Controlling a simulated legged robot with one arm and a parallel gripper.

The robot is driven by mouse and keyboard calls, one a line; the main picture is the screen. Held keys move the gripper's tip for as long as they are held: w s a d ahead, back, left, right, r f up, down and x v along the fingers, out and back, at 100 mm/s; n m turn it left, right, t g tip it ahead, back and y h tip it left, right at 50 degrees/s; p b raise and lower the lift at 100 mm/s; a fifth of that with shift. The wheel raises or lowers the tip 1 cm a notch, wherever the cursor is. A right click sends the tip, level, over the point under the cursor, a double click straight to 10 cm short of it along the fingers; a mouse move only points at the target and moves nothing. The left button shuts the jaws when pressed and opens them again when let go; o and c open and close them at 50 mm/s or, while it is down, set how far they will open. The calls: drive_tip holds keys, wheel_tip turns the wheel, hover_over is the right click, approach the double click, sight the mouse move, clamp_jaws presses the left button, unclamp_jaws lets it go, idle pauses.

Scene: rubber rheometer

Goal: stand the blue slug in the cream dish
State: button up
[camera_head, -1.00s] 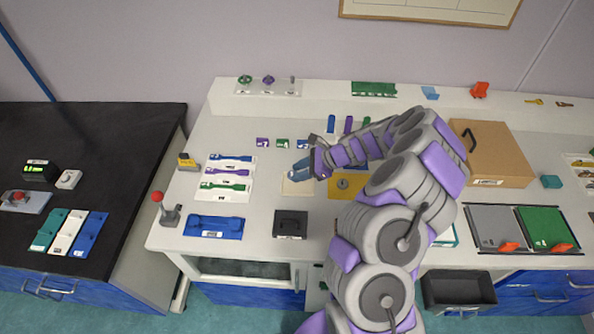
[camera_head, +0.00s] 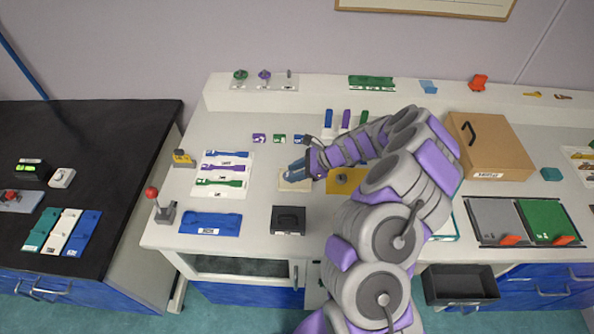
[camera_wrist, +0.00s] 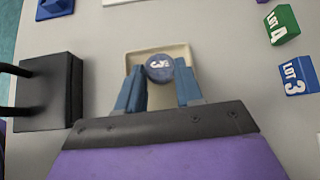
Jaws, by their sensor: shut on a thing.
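The blue slug (camera_wrist: 158,69) shows its round, white-marked end in the wrist view, between the fingertips of my gripper (camera_wrist: 158,88). My gripper is shut on it. The cream dish (camera_wrist: 136,61) is a shallow square tray directly behind and below the slug in that view. In the head view my gripper (camera_head: 294,172) is over the dish (camera_head: 290,185), and its fingers hide most of the slug. I cannot tell whether the slug's lower end touches the dish floor.
A black box (camera_head: 289,220) stands in front of the dish. Small lot blocks, including a green one (camera_head: 279,139) and a blue one (camera_head: 299,139), sit behind it. A yellow plate (camera_head: 340,187) lies to the right, partly under my arm. Bench between the dish and the left-hand tray (camera_head: 222,187) is clear.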

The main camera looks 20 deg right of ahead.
drive_tip(key=shift+a+f, duration=0.25)
drive_tip(key=shift+a, duration=0.15)
drive_tip(key=o, duration=1.2)
drive_tip(key=shift+d, duration=0.4)
drive_tip(key=shift+c, duration=0.2)
drive_tip(key=shift+a, duration=0.2)
drive_tip(key=shift+r, duration=0.15)
